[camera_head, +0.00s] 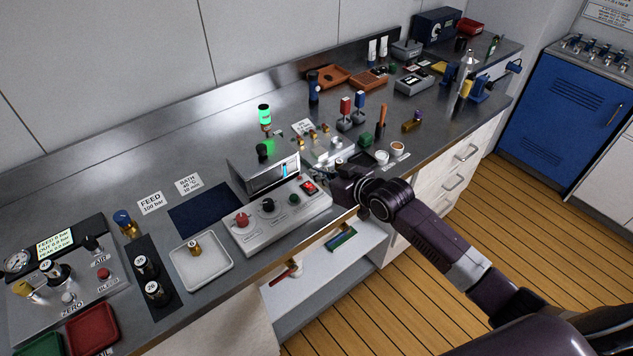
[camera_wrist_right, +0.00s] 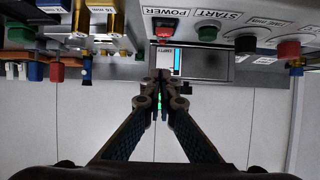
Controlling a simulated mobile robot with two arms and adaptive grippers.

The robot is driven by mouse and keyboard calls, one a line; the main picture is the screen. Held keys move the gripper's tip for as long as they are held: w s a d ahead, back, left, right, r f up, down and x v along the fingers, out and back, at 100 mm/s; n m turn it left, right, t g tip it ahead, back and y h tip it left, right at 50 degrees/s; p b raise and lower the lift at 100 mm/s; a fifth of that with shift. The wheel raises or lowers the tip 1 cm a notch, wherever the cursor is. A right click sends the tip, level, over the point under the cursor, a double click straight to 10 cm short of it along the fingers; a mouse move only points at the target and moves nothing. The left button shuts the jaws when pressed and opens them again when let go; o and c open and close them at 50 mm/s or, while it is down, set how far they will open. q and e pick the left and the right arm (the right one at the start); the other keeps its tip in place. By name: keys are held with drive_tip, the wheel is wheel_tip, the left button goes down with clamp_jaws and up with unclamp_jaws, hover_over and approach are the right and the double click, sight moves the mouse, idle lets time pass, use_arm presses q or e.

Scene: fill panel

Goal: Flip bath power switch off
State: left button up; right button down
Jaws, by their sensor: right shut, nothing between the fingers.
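The grey bath control panel (camera_head: 275,222) stands at the bench's front edge, with a red knob, a black knob and a green button. Its red power switch (camera_head: 309,187) is at the right end. In the right wrist view, which is upside down, the red switch (camera_wrist_right: 163,32) is beside the POWER label (camera_wrist_right: 168,12). My right gripper (camera_head: 325,175) is just right of the switch; its fingertips (camera_wrist_right: 160,76) are together and empty. They appear apart from the switch, though the exact gap is unclear. My left gripper is out of view.
The bath box (camera_head: 265,172) with a small display stands behind the panel. A white tray (camera_head: 201,262) is to its left. Small fittings and red and blue-topped parts (camera_head: 346,106) stand to the right. Below the bench is an open shelf (camera_head: 325,270).

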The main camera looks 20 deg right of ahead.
sight(309, 187)
drive_tip(key=f, duration=0.1)
drive_tip(key=w+f+p, duration=0.1)
drive_tip(key=f, duration=0.1)
drive_tip(key=shift+a, duration=0.15)
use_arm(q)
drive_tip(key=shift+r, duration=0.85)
use_arm(e)
drive_tip(key=shift+s+f, duration=0.25)
drive_tip(key=shift+f, duration=0.6)
